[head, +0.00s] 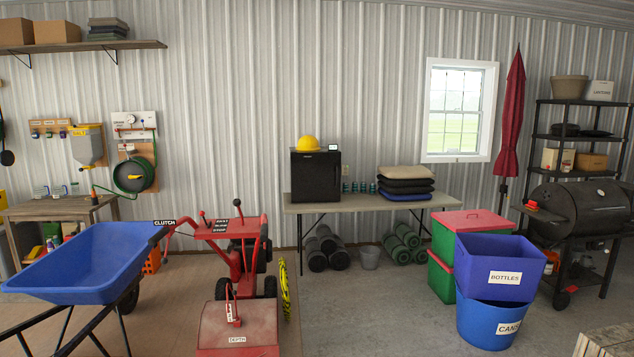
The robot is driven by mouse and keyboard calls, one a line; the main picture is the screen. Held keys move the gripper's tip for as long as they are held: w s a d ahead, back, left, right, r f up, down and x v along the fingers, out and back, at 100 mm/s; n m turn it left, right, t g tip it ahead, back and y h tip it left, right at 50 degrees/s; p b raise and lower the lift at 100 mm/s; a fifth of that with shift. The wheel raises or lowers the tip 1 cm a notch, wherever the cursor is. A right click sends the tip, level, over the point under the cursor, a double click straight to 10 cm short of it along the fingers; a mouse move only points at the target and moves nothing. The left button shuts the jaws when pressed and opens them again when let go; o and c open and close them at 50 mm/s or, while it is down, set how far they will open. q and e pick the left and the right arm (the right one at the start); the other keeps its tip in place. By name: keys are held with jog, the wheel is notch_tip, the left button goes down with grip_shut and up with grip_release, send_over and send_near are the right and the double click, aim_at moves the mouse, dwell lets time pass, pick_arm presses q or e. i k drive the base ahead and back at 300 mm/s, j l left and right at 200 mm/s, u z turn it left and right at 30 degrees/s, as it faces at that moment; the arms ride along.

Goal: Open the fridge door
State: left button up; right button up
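A small black fridge (316,177) stands on a long folding table (362,204) against the back wall, at the middle of the head view. Its dark front faces me and looks closed. A handle is too small to make out. A yellow hard hat (308,144) and a small white device (333,147) sit on top of it. Neither of my grippers shows in the head view.
A red tiller-like machine (238,290) and a blue wheelbarrow (84,264) stand in front at the left. Blue bins (490,318) and red-lidded green crates (440,280) stand at the right. The concrete floor (372,310) between them is open.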

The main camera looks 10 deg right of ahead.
aim_at(316, 176)
jog(key=i+z, duration=0.25)
jog(key=i, duration=0.15)
jog(key=i+z, duration=0.2)
jog(key=i, duration=0.6)
jog(key=i+j+z, duration=0.2)
jog(key=i, duration=0.6)
jog(key=i+z, duration=0.4)
jog(key=i, duration=1.2)
jog(key=i+u, duration=0.25)
jog(key=i, duration=0.5)
jog(key=i+l+u, duration=0.1)
jog(key=i+u, duration=0.2)
jog(key=i, duration=0.5)
jog(key=i+u, duration=0.3)
jog(key=i, duration=0.5)
jog(key=i+l+u, duration=0.25)
jog(key=i, duration=0.5)
jog(key=i+u, duration=0.5)
jog(key=i+l+u, duration=0.1)
jog(key=i+u, duration=0.4)
jog(key=i, duration=0.1)
